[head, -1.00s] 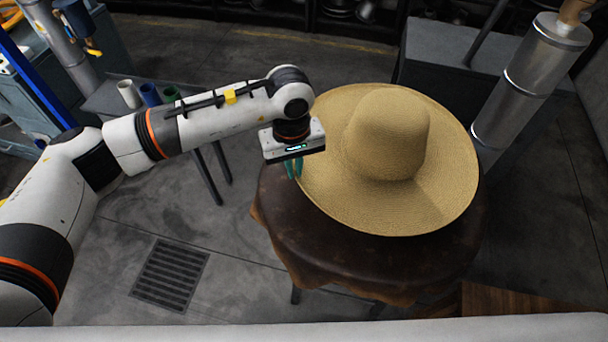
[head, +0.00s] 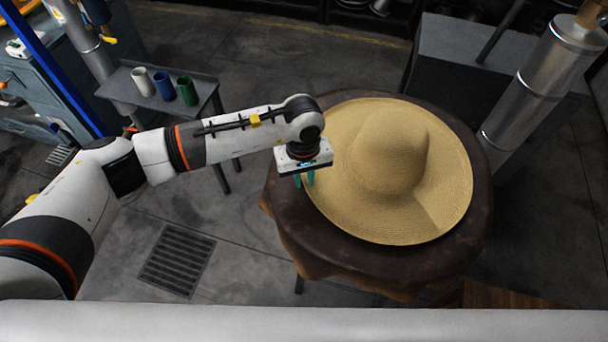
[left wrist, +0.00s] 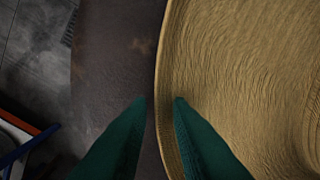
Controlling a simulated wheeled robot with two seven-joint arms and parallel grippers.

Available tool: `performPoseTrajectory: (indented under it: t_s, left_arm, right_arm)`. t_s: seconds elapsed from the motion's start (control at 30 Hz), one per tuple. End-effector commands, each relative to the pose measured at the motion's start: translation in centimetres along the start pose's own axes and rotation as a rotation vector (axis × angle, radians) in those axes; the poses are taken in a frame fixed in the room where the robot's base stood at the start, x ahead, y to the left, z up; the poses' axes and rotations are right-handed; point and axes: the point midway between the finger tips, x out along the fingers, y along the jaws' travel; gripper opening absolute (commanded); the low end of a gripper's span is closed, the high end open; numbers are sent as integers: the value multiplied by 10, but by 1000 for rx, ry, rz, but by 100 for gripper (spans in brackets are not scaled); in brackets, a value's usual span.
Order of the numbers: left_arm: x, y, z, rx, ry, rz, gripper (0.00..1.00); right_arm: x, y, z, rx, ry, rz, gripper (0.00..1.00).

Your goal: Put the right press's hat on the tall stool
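The straw hat (head: 388,160) lies crown up on the round, dark brown stool top (head: 345,250), with its brim inside most of the stool's edge. My left gripper (head: 304,180) is at the left side of the brim, pointing down. In the left wrist view, its two green fingers (left wrist: 160,98) are apart, and the edge of the hat's brim (left wrist: 225,60) runs between them. The right finger overlaps the brim in that view; I cannot tell whether it touches. My right gripper is out of view.
A small grey table (head: 205,95) with white, blue and green cups stands at the left. A silver metal column (head: 535,85) and a dark grey block (head: 455,55) stand beyond the stool at the right. A floor grate (head: 177,260) lies at the lower left.

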Motion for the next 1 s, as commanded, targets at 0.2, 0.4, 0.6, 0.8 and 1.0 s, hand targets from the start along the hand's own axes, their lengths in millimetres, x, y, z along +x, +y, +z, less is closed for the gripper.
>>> performPoseTrajectory:
  t_s: [0.2, 0.4, 0.6, 0.8, 1.0]
  left_arm:
    - [-1, 0, 0, -1, 0, 0, 31]
    - [-4, 0, 0, -1, 1, 0, 31]
    - [-28, 0, 2, 1, -6, -3, 31]
    - [-73, -1, 2, 1, -6, -3, 31]
    - [-108, 0, 1, -1, -2, -1, 31]
  right_arm:
    - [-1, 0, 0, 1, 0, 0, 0]
    - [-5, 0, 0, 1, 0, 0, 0]
    - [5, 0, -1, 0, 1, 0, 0]
    - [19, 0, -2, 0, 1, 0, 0]
    - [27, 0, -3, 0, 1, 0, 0]
